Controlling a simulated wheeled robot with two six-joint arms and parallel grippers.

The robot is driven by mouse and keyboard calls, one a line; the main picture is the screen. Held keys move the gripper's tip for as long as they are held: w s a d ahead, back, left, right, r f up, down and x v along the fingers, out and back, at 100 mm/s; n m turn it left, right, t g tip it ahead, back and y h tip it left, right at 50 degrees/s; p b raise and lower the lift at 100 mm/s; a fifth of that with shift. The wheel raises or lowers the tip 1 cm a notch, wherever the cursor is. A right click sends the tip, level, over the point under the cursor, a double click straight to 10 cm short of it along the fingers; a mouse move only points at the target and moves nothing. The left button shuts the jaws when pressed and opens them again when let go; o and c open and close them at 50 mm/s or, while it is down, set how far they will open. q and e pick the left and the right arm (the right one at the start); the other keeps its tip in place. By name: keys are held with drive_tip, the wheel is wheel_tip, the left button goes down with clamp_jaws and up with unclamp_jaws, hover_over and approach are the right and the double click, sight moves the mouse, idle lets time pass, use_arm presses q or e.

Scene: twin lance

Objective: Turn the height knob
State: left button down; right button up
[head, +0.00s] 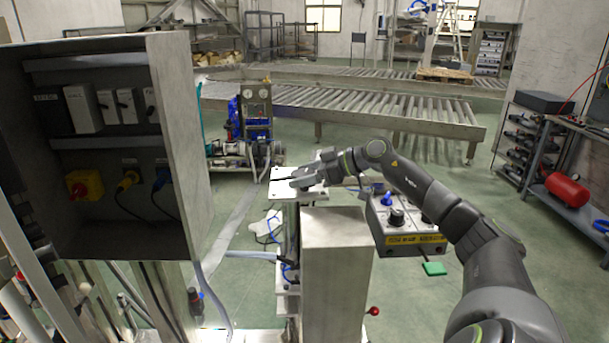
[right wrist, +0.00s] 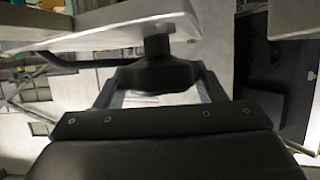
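My right gripper (head: 300,181) is at the white plate on top of the machine in the middle of the head view. In the right wrist view, a dark knob (right wrist: 155,74) hangs on a short stem from the underside of a pale plate (right wrist: 100,28), as that picture is turned. The right gripper's fingers (right wrist: 157,88) stand on both sides of the knob, and it fills the gap between them; they look shut on it. In the head view the knob is hidden by the gripper. My left gripper is not in view.
A grey control box (head: 405,240) with knobs and a yellow label stands right of the metal cabinet (head: 335,270). An open electrical cabinet (head: 175,140) fills the left. Roller conveyors (head: 370,108) run behind. A red-ended lever (head: 373,311) sticks out low at the right.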

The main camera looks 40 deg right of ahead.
drive_tip(key=shift+c, duration=0.8)
drive_tip(key=shift+r+n+g+y+p, duration=0.15)
drive_tip(key=shift+n+g+y+p, duration=0.45)
drive_tip(key=shift+n+p, duration=0.1)
drive_tip(key=shift+w+n+g+y+p, duration=0.1)
drive_tip(key=shift+n+g+y+p, duration=0.25)
drive_tip(key=shift+n+g+y, duration=0.85)
drive_tip(key=shift+n+y, duration=0.1)
drive_tip(key=shift+n, duration=0.2)
drive_tip(key=o, duration=1)
